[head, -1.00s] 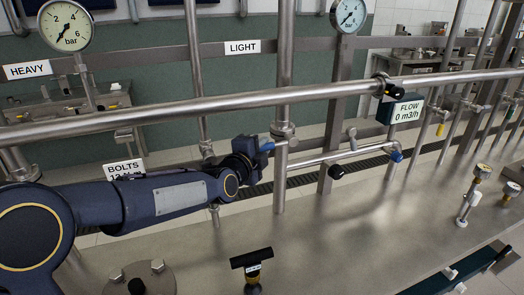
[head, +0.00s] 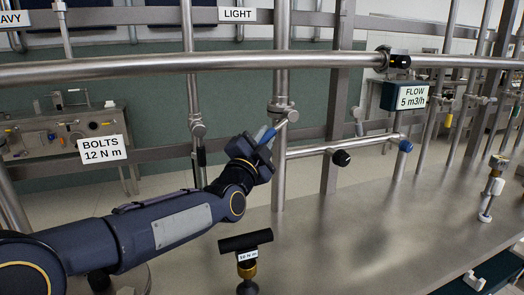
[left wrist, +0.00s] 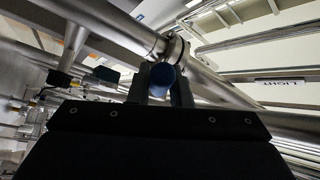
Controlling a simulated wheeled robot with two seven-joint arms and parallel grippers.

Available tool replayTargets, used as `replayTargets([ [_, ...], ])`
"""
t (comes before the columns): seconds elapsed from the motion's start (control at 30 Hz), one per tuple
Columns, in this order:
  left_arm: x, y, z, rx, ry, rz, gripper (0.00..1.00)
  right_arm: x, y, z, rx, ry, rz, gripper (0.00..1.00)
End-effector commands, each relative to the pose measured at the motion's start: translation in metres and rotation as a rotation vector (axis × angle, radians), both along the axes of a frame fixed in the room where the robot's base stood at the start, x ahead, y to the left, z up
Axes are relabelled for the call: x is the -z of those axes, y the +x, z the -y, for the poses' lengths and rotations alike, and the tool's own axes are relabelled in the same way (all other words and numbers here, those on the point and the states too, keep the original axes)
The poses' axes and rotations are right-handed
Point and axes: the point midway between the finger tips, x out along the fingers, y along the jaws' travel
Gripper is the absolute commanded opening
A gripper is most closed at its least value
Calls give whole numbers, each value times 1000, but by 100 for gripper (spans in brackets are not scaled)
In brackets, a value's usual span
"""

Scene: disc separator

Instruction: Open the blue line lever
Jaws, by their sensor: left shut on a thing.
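The blue line lever (head: 266,132) has a blue grip and slants beside the upright steel pipe, below a clamped joint (head: 284,112). My left gripper (head: 262,139) is shut on its blue grip and partly hides it. In the left wrist view the round blue end of the lever (left wrist: 162,75) sits between the two dark fingers, in front of a steel pipe with a clamp ring. The flow display (head: 413,98) reads 5 m3/h. My right gripper is not in view.
A horizontal pipe (head: 150,67) runs above my left arm. A black T-handle tool (head: 246,242) stands in front on the steel bench (head: 350,230), which is mostly clear.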

Motion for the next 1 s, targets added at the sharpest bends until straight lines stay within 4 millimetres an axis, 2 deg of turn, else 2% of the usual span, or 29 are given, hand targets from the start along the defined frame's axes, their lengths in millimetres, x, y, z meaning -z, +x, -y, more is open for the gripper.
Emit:
replayTargets([
  [0.1, 5, 0, 2, 2, -19, 5, 0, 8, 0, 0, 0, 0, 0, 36],
  [0.53, 4, 1, 2, 2, -29, 8, 0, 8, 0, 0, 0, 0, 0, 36],
  [0.57, 4, 1, 2, 2, -29, 8, 19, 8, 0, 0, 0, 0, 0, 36],
  [0.7, 3, 1, 2, 1, -29, 9, 38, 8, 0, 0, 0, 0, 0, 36],
  [1.0, 2, 1, 2, 0, -30, 10, 40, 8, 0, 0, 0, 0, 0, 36],
])
